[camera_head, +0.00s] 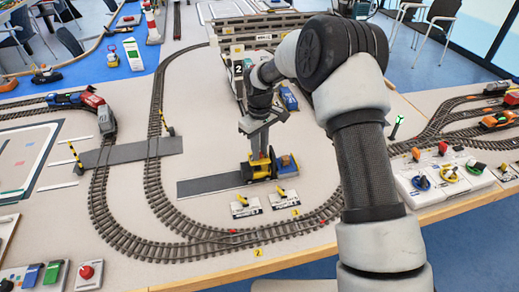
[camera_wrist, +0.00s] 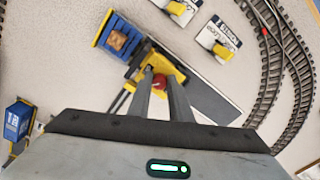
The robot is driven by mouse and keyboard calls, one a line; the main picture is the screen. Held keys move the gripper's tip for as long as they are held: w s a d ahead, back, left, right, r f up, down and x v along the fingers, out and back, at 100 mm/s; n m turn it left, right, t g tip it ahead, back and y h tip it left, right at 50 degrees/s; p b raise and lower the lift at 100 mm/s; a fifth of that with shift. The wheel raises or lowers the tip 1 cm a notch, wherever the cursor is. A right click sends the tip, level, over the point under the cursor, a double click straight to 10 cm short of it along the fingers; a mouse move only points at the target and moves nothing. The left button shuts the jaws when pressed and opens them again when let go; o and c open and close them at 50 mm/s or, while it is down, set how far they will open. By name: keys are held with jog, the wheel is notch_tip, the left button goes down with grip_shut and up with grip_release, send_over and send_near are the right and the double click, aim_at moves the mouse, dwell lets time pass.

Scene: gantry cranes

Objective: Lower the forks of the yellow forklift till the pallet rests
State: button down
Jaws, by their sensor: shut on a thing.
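The yellow forklift (camera_head: 256,172) stands at the right end of a dark grey strip, and its yellow body also shows in the wrist view (camera_wrist: 137,71). In front of it is a blue pallet-like tray (camera_head: 289,170) with a brown load, seen from above in the wrist view (camera_wrist: 103,42). I cannot tell whether the tray touches the table. My gripper (camera_head: 262,153) points down over the forklift. Its fingers (camera_wrist: 161,74) are shut on a red knob (camera_wrist: 158,83) at the forklift. The fingers hide part of the forklift, and the forks are not clearly visible.
Two white plates with yellow levers (camera_head: 245,206) (camera_head: 284,198) lie in front of the forklift. Curved rail track (camera_head: 170,235) runs around this area. A blue container (camera_head: 289,98) stands behind. The pale table left of the grey strip is mostly clear.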

dwell(0.4)
jog(key=c, duration=1.6)
grip_release()
notch_tip(320, 180, up, 17)
jog(key=shift+r+p, duration=0.2)
jog(key=shift+p, duration=0.3)
jog(key=shift+s+f, duration=0.1)
